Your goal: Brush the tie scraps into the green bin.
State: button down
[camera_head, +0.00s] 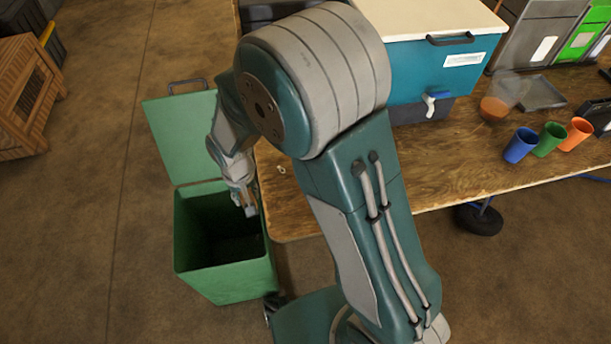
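The green bin (222,282) stands on the floor at the left end of the wooden table. Its lid (182,140) is swung up and open, and its dark inside looks empty from here. My gripper (246,204) points down over the bin's opening, near its right side and close to the table's left edge. It is small and partly turned away, so I cannot tell whether its fingers are open or shut. One small pale scrap (281,169) lies on the table near its left edge, to the right of my gripper. My arm hides part of the tabletop.
A wooden crate (25,97) stands far left. The floor left of the bin is clear.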

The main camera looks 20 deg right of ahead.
jog(key=shift+d, duration=0.1)
jog(key=w+d+m, duration=0.1)
jog(key=d, duration=0.3)
jog(key=w+d, duration=0.1)
jog(key=d, duration=0.3)
jog(key=w+d+m, duration=0.1)
jog(key=d, duration=0.3)
jog(key=shift+w+d+f+m, duration=0.15)
jog(key=shift+d+f+m, duration=0.05)
jog(key=shift+f+m, duration=0.1)
jog(key=d, duration=0.3)
jog(key=d+m, duration=0.1)
jog(key=d, duration=0.3)
jog(key=d+m, duration=0.1)
jog(key=d, duration=0.3)
jog(key=shift+s+d+f, duration=0.2)
jog(key=shift+s+f, duration=0.05)
jog(key=shift+d+f, duration=0.1)
jog(key=f, duration=0.4)
jog(key=shift+a+f, duration=0.15)
jog(key=shift+a, duration=0.15)
jog(key=shift+a+f, duration=0.2)
jog(key=shift+a, duration=0.05)
jog(key=w+a, duration=0.2)
jog(key=a, duration=2.2)
jog(key=shift+r, duration=2.95)
